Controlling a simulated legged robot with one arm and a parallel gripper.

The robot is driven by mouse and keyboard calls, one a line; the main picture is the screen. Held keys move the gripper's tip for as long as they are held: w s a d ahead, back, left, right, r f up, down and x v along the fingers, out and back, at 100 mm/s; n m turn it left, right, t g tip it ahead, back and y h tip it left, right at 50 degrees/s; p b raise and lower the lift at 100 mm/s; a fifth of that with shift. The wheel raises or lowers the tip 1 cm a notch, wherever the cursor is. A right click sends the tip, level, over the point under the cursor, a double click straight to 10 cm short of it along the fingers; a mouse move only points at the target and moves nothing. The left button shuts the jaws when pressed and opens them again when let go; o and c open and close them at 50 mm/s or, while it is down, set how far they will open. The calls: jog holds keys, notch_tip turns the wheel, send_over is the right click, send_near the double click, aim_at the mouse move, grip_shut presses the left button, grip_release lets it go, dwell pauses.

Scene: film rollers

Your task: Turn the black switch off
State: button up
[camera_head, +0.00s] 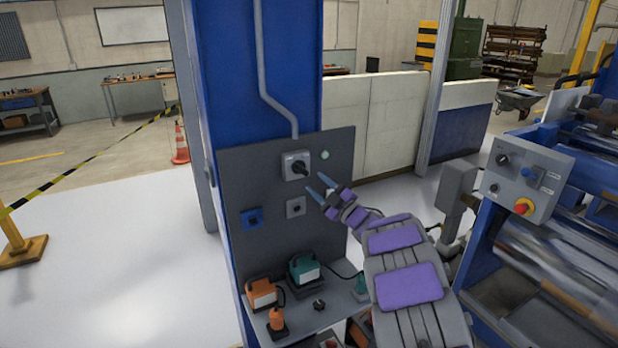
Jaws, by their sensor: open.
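The black switch (299,168) is a rotary knob on a light grey box, mounted high on a dark grey panel (262,160). A conduit runs down to the box from above. My gripper (317,187) is open, with two blue-grey fingers pointing toward the panel, just below and to the right of the switch. It looks empty and apart from the knob. How far it stands from the panel is hard to tell. My arm with purple pads reaches in from the lower right.
A blue socket (252,218) and a grey socket (296,207) sit lower on the panel. A shelf below holds an orange device (263,293) and a teal device (304,270). A machine with a control box (522,180) stands at the right.

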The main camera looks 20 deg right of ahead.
jog(key=v, duration=0.9)
jog(key=shift+p, duration=0.3)
jog(key=shift+w+d+f, duration=0.1)
jog(key=shift+w+d, duration=0.05)
